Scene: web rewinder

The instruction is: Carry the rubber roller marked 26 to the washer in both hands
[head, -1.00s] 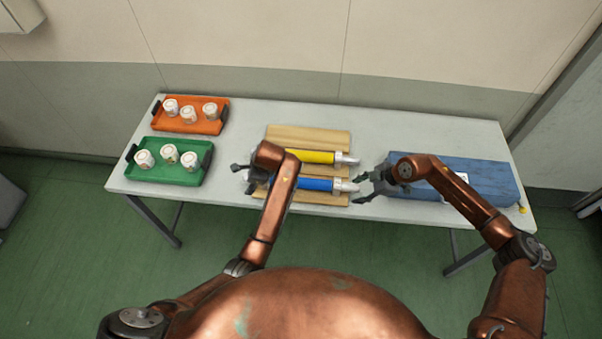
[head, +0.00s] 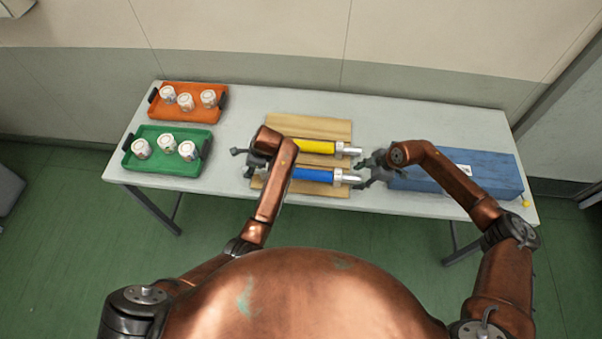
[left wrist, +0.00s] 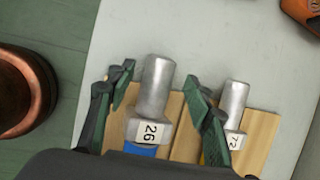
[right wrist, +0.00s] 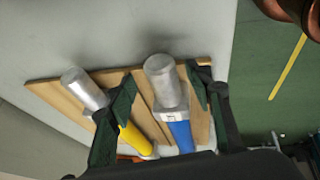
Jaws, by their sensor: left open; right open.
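The roller marked 26 is the blue roller (head: 312,174), lying on the near part of a wooden board (head: 318,125). Its label (left wrist: 150,131) shows in the left wrist view. My left gripper (head: 248,162) is open, its fingers on either side of the roller's left metal end (left wrist: 157,85). My right gripper (head: 362,173) is open at the right end; in the right wrist view its fingers stand on either side of that metal end (right wrist: 160,70). I cannot tell whether any finger touches it. A long blue box (head: 470,172) lies at right; I cannot tell whether it is the washer.
A yellow roller (head: 316,147), marked 72 (left wrist: 235,141), lies parallel just behind the blue one, close to both grippers. An orange tray (head: 205,115) and a green tray (head: 150,130), each with white cups, stand at left. The table (head: 390,115) is clear behind the board.

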